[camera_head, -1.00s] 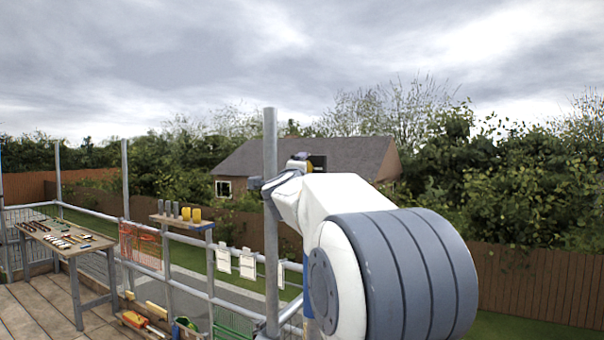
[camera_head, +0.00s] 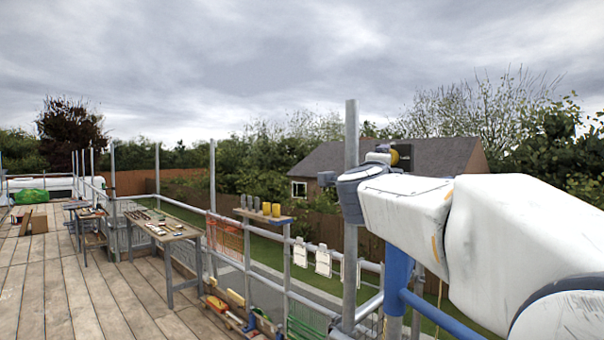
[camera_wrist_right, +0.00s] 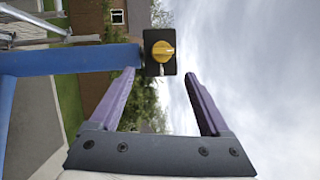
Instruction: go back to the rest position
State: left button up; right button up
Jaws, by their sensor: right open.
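My right arm (camera_head: 400,205) reaches in from the right side of the head view. Its wrist is beside an upright scaffold pole. In the right wrist view my right gripper (camera_wrist_right: 159,73) has two purple fingers spread wide apart with nothing held between them. Beyond the fingertips is a black box with a yellow knob (camera_wrist_right: 162,51), apart from the fingers as far as I can tell. The knob (camera_head: 404,154) also shows just past my wrist in the head view. The right fingers are hidden there. My left gripper is in neither current view.
The scaffold pole (camera_head: 351,220) and a blue post (camera_head: 397,280) stand close to my arm. A small shelf with cylinders (camera_head: 264,217) is on the railing. A workbench with tools (camera_head: 165,236) stands left. The plank deck (camera_head: 100,300) is largely clear.

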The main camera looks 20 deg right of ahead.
jog(key=w+a+f+n+y, duration=0.3)
jog(key=a+f+n+y, duration=0.4)
jog(key=f, duration=0.5)
jog(key=w+a+f+n+y, duration=0.35)
jog(key=a+f+n, duration=0.45)
jog(key=f, duration=0.4)
jog(key=s+a+f+n+g+y, duration=0.1)
jog(key=s+a+f+n+g, duration=0.15)
jog(key=f, duration=0.35)
jog(key=s+a+f+n+g+y, duration=0.1)
jog(key=s+f+n+y, duration=0.1)
jog(key=f+n, duration=0.25)
jog(key=s+a+f+n+g, duration=0.3)
jog(key=s+f+n+g, duration=0.4)
jog(key=s+f, duration=0.85)
jog(key=s+a+f+n+g+y+b, duration=0.1)
jog(key=s+a+f+n+g+b, duration=0.2)
jog(key=s+a, duration=1.1)
jog(key=n+b, duration=0.3)
jog(key=b, duration=0.3)
jog(key=shift+s+f+n+b, duration=0.15)
jog(key=shift+f+n+b, duration=0.15)
jog(key=shift+f, duration=0.05)
